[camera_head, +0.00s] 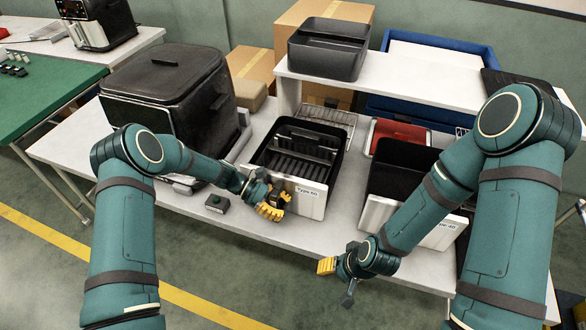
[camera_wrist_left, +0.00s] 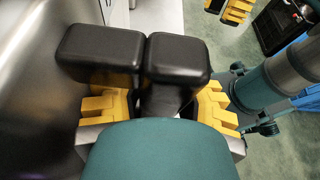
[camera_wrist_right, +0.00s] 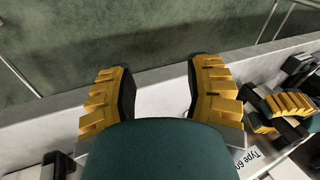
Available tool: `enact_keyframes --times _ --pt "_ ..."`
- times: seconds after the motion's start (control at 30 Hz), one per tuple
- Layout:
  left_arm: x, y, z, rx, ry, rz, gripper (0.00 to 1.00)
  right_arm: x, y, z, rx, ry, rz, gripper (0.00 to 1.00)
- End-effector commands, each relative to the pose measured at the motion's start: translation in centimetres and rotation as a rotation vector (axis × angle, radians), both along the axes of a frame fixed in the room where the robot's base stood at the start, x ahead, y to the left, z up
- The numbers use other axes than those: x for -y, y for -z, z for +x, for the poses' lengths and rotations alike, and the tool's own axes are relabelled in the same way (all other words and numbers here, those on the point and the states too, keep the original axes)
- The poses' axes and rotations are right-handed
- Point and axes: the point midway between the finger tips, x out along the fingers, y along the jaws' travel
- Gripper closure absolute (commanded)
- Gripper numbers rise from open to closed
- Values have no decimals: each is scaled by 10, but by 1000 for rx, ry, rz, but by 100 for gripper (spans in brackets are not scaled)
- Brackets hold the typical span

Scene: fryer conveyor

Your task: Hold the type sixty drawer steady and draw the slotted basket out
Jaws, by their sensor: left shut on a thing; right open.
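The type sixty drawer (camera_head: 252,160) is a black open box with a pale front and a "Type 60" label; it sits on the white table. The dark slotted basket (camera_head: 304,150) is inside it, with a bar across its top. My left gripper (camera_head: 270,204) is at the drawer's front, shut on its black handle (camera_wrist_left: 175,60), which shows between the yellow fingers in the left wrist view. My right gripper (camera_head: 338,268) is open and empty, in front of the table edge, right of the left gripper. Its spread fingers (camera_wrist_right: 160,88) show in the right wrist view.
A type forty drawer (camera_head: 400,157) stands to the right, partly behind my right arm. A black fryer (camera_head: 168,95) stands left. A small dark block (camera_head: 217,203) lies near the left gripper. A grey bin (camera_head: 328,48) sits on the raised shelf (camera_head: 424,82) behind.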

Motion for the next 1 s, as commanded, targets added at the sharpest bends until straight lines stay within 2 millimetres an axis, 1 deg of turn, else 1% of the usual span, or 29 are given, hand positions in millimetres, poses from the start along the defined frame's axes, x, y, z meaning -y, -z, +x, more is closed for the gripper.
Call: enact_keyframes --times 0.17,0.27,0.37,0.47,0.5,0.63,0.73,0.87,1.0 --pt "0 -1 1 1 0 -3 100 -1 -1 4 3 -17 3 43" --pt "0 -2 1 1 0 -3 100 -6 -2 16 8 -71 15 43" --pt "1 -2 1 2 -1 -3 100 -12 -7 37 19 -175 32 43" --pt "1 -2 1 1 0 -3 100 -18 -16 63 33 -316 45 43" --pt "1 -2 1 1 0 -3 100 -19 -21 74 40 -375 48 43" --pt "0 -1 1 2 -1 -2 100 -18 -40 109 62 -564 44 43" --pt "0 -1 1 2 -1 -2 100 -11 -57 133 76 -705 30 43" --pt "0 -1 1 2 -1 -1 100 4 -85 162 82 -877 2 43" --pt "0 -1 1 2 -1 -1 100 25 -116 196 80 -1043 -41 43"
